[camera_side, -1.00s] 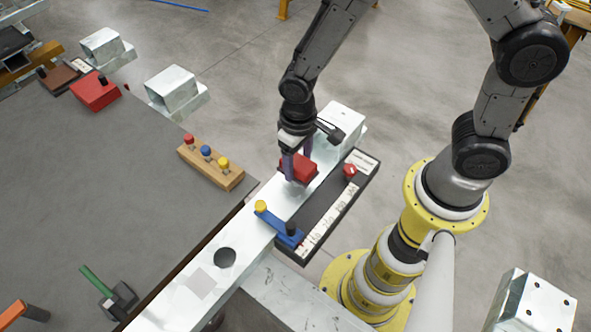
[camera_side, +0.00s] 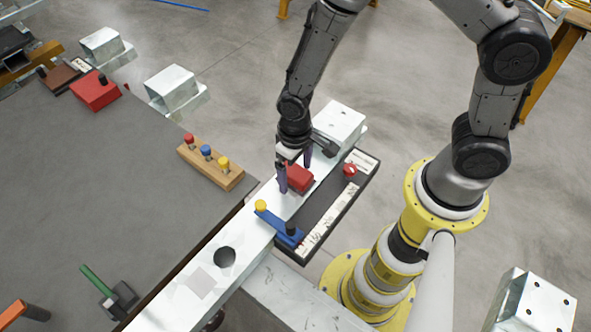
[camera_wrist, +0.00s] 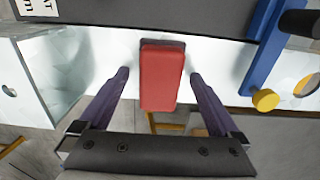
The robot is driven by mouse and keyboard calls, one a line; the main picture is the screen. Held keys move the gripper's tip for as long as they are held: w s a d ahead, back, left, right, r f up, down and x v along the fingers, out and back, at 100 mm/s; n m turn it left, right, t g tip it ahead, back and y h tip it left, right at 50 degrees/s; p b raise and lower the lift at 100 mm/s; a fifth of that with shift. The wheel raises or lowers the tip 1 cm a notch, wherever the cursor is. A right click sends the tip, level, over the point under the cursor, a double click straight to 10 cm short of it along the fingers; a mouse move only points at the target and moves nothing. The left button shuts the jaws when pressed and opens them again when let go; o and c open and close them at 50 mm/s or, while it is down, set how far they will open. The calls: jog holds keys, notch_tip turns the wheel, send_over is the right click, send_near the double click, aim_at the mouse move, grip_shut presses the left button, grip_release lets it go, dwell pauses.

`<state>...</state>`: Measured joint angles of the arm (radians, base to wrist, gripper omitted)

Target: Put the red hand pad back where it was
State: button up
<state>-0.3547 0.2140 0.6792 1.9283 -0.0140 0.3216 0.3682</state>
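My gripper (camera_side: 295,177) is open around the pad. In the wrist view my gripper (camera_wrist: 159,73) shows a clear gap between each purple finger and the pad. The pad appears to rest on the beam; its underside is hidden.
The dark tray (camera_side: 322,210) beside the beam carries a red knob (camera_side: 350,170) and a blue lever (camera_side: 280,228) with a yellow knob. A wooden block (camera_side: 205,170) with coloured pegs stands left. A red box (camera_side: 95,92) sits on the grey table.

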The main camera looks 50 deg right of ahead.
jog(key=shift+r, duration=0.1)
notch_tip(320, 180, up, 12)
notch_tip(320, 180, up, 12)
jog(key=t, duration=0.3)
send_over(295, 172)
jog(key=s+d, duration=0.5)
jog(key=d, duration=0.2)
jog(key=s+d+r+t, duration=0.2)
jog(key=s+d+r, duration=0.2)
jog(key=s, duration=0.4)
jog(key=shift+s+r+t, duration=0.15)
jog(key=shift+s+t, duration=0.15)
